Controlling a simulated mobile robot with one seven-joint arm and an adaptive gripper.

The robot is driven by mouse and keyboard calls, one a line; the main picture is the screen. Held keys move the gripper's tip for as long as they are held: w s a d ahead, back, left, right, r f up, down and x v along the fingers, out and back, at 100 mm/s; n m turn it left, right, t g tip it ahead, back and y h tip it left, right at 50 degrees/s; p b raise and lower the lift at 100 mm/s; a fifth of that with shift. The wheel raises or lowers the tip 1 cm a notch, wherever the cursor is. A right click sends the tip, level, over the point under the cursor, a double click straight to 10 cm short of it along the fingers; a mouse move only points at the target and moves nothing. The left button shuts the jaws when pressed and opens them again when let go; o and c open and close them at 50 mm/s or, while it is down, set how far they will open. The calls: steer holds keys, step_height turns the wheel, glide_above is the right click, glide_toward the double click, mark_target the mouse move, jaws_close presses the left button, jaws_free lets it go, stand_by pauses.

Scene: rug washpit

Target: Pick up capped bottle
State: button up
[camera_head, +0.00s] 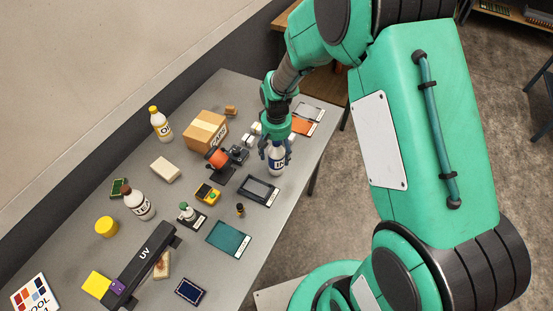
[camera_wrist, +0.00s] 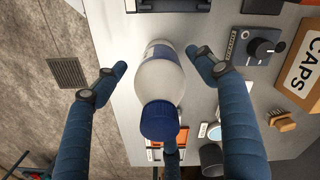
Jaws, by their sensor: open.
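A white bottle with a blue cap and a dark blue label (camera_head: 276,160) stands at the table's right side, below my gripper (camera_head: 276,143). In the wrist view the bottle (camera_wrist: 162,82) lies between the spread fingers of my gripper (camera_wrist: 157,60), its blue cap towards the camera. The fingers are open, with a gap visible on both sides of the bottle. A third finger is partly hidden behind the cap. A yellow-capped bottle (camera_head: 161,127) and a brown-capped bottle (camera_head: 139,205) stand farther left.
The grey table (camera_head: 225,88) holds a CAPS box (camera_head: 206,131), a black device with an orange part (camera_head: 218,158), a dark tray (camera_head: 258,190), a teal tray (camera_head: 229,239) and a UV lamp (camera_head: 143,262). The table's right edge is close to the blue-capped bottle.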

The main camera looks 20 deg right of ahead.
mark_target(276, 145)
steer(key=shift+c, duration=0.3)
steer(key=c, duration=1.7)
steer(key=shift+r, duration=0.15)
steer(key=shift+r, duration=0.4)
step_height(276, 145, up, 3)
steer(key=shift+p, duration=0.35)
steer(key=s+r, duration=0.1)
steer(key=s, duration=1.5)
steer(key=shift+d+p, duration=0.15)
steer(key=shift+p, duration=0.3)
